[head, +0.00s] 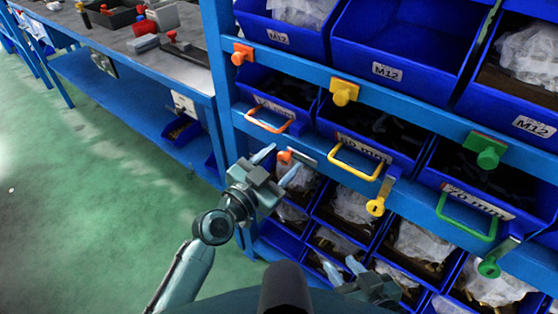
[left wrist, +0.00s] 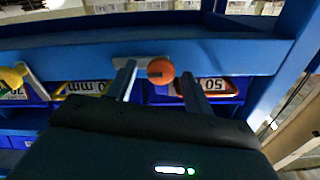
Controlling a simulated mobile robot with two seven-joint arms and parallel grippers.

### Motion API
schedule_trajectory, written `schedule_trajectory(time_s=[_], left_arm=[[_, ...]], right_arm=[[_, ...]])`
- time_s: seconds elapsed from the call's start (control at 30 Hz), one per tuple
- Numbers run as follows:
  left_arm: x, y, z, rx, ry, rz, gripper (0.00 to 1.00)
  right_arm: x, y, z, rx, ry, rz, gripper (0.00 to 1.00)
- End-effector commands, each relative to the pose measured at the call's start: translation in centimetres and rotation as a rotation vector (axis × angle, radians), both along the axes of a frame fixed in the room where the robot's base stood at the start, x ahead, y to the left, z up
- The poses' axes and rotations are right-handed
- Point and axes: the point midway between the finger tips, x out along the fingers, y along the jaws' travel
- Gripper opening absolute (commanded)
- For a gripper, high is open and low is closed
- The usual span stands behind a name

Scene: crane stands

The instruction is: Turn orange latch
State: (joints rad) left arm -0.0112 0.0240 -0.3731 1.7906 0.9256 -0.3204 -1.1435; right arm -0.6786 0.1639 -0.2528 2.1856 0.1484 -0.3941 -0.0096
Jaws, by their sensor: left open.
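The orange latch shows in the head view as a round orange knob (head: 285,156) on a short grey metal bar, on the blue rail below the orange drawer handle (head: 270,121). The bar lies roughly along the rail, with the knob at its left end. My left gripper (head: 277,163) is open with its fingers pointing at the rail. In the left wrist view the orange knob (left wrist: 160,70) shows between the two open fingertips (left wrist: 159,72); whether they touch it I cannot tell. My right gripper (head: 343,266) is low in the head view, its fingers apart and empty.
A yellow latch (head: 376,207) and a green latch (head: 489,267) hang along the same rail to the right, below a yellow handle (head: 355,164) and a green handle (head: 465,220). Blue bins fill the rack. A workbench (head: 140,40) stands left; green floor is clear.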

Motion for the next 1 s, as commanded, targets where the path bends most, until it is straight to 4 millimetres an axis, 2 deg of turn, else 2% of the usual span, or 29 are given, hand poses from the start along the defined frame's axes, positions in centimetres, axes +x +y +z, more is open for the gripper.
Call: schedule_trajectory(time_s=[0.2,0.73,1.0], left_arm=[[0.01,0.02,0.0,0.0,0.0,0.0,0.5],[-0.01,0.06,-0.01,0.0,0.0,0.001,0.07],[0.0,0.09,0.01,-0.023,0.016,0.001,0.07]], right_arm=[[-0.17,0.02,-0.11,0.0,0.004,0.0,0.36],[-0.26,0.03,-0.15,0.0,0.006,0.0,0.36],[-0.26,0.02,-0.07,-0.001,0.005,0.0,0.36]])
